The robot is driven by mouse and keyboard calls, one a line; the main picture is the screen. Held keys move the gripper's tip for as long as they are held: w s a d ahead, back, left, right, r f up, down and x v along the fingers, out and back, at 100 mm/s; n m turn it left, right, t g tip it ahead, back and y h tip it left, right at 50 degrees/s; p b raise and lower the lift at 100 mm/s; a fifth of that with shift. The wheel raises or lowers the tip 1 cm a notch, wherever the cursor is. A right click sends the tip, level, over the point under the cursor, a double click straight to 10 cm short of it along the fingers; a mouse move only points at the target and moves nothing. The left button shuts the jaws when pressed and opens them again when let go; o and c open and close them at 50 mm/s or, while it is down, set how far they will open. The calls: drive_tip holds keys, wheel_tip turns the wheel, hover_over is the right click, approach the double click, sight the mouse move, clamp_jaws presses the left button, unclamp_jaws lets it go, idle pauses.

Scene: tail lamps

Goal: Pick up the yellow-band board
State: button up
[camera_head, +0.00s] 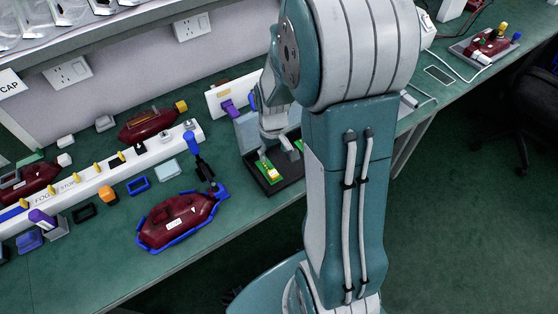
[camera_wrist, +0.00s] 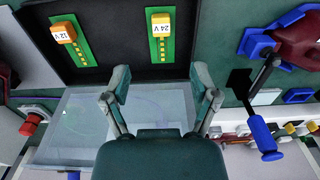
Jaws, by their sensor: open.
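Two green boards lie in an open black case (camera_wrist: 115,72). The left board in the wrist view (camera_wrist: 83,52) has an orange-yellow block marked 12 V. The right one (camera_wrist: 161,50) has a block marked 24 V. One board (camera_head: 270,172) shows clearly in the head view; the other (camera_head: 287,143) is partly hidden by my arm. My gripper (camera_wrist: 160,83) is open and empty, pointing at the case, with the 24 V board ahead between its fingers.
The case's clear lid (camera_wrist: 75,125) stands open beside my gripper. A dark red lamp in a blue frame (camera_head: 178,222) and a blue-handled tool (camera_head: 197,155) lie to the left. A long white strip (camera_head: 120,170) runs behind them. Bare green bench (camera_head: 100,265) lies in front.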

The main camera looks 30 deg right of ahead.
hover_over(275, 174)
drive_tip(key=a, duration=0.3)
drive_tip(key=f, duration=0.5)
drive_tip(key=shift+w+d+f, duration=0.1)
drive_tip(key=shift+d, duration=0.15)
drive_tip(key=d+f, duration=0.1)
drive_tip(key=f, duration=0.1)
drive_tip(key=d+f, duration=0.2)
drive_tip(key=f, duration=0.1)
drive_tip(key=shift+d, duration=0.2)
drive_tip(key=shift+a+f, duration=0.2)
drive_tip(key=shift+f, duration=0.05)
drive_tip(key=shift+a+f, duration=0.1)
drive_tip(key=shift+a, duration=0.6)
drive_tip(key=shift+d, duration=0.25)
drive_tip(key=c, duration=0.9)
drive_tip(key=shift+d, duration=0.25)
clamp_jaws()
